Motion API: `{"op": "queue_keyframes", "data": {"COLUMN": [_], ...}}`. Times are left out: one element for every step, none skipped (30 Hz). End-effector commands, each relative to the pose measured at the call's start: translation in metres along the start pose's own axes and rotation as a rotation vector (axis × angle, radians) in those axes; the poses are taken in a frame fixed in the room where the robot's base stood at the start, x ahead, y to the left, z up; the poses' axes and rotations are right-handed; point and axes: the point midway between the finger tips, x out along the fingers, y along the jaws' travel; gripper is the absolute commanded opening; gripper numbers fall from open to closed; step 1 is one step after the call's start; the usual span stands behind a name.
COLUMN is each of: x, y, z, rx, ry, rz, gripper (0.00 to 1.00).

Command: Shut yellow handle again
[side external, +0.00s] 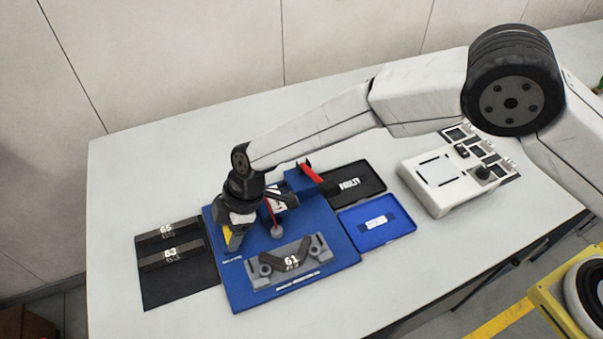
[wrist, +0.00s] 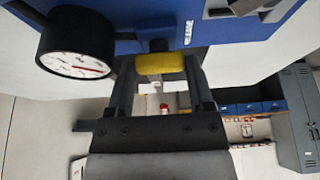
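The yellow handle (side external: 228,236) is at the left part of the blue base plate, directly under my gripper (side external: 236,222). In the wrist view the yellow handle (wrist: 168,64) lies crosswise between the tips of my two fingers (wrist: 162,78), which stand well apart. The handle nearly fills the gap. I cannot tell whether the fingers press on it or only stand beside it. In the side view my gripper hides part of the handle and its clamp.
A fixture holds a part marked 61 (side external: 290,263) on the blue plate (side external: 240,293). A round dial gauge (wrist: 78,45) is close left in the wrist view. A red lever (side external: 310,172) stands behind. Black and blue trays and a white control box (side external: 452,178) are to the right.

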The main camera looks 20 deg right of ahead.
Motion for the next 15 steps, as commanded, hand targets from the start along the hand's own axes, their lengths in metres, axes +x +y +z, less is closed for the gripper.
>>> {"op": "queue_keyframes", "data": {"x": [-0.0001, -0.0002, -0.0002, -0.0002, -0.0002, -0.0002, -0.0001, -0.0001, -0.0001, -0.0001, -0.0001, 0.0000, 0.0000, 0.0000, 0.0001], "y": [0.0000, 0.0000, 0.0000, 0.0000, -0.0001, -0.0001, -0.0002, -0.0002, -0.0002, -0.0003, -0.0004, -0.0006, -0.0007, -0.0008, -0.0010], "z": [0.0001, 0.0001, 0.0001, 0.0001, 0.0002, 0.0002, 0.0002, 0.0002, 0.0001, 0.0001, 0.0000, -0.0001, -0.0001, -0.0002, -0.0004], "rx": [0.001, 0.001, 0.003, 0.005, 0.008, 0.012, 0.017, 0.023, 0.030, 0.037, 0.046, 0.058, 0.068, 0.079, 0.095], "ry": [0.000, 0.000, 0.000, 0.000, 0.000, 0.000, 0.000, 0.000, 0.000, 0.000, 0.000, 0.000, 0.000, 0.001, 0.001], "rz": [0.000, 0.001, 0.001, 0.002, 0.003, 0.005, 0.007, 0.009, 0.013, 0.016, 0.019, 0.024, 0.028, 0.032, 0.039], "gripper": [0.09, 0.09, 0.09, 0.09, 0.09, 0.09, 0.09, 0.09, 0.09, 0.09, 0.09, 0.09, 0.09, 0.09, 0.09]}}
